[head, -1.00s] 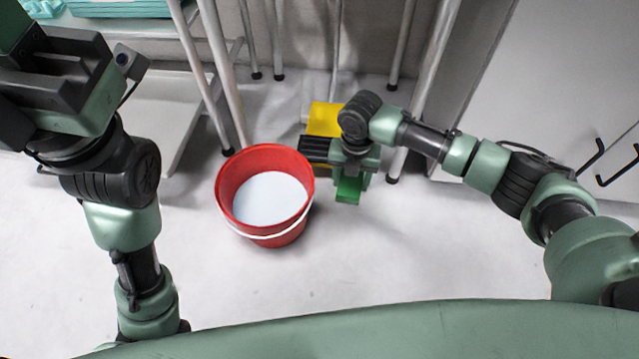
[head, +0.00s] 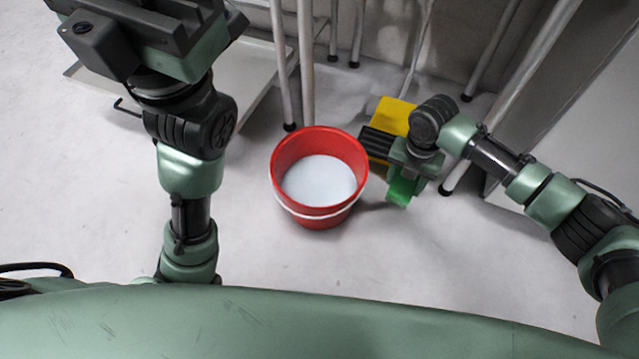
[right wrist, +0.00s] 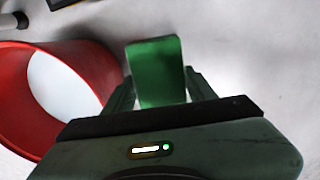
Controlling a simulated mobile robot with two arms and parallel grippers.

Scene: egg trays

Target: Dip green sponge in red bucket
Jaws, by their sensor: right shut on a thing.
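The red bucket (head: 318,216) stands on the floor in the middle of the head view, with pale liquid (head: 318,180) inside and a white handle low on its front. It fills the left of the right wrist view (right wrist: 84,68). The green sponge (head: 401,190) is held just right of the bucket, outside its rim. My right gripper (head: 406,178) is shut on it. In the right wrist view the sponge (right wrist: 156,70) stands out between the two fingers. My left arm is raised at the upper left; its fingertips are outside the head view.
A yellow object (head: 394,114) lies behind my right gripper. Grey metal legs (head: 305,65) rise behind the bucket, with a low pale shelf (head: 235,85) at left and a pale panel (head: 575,130) at right. The floor in front of the bucket is clear.

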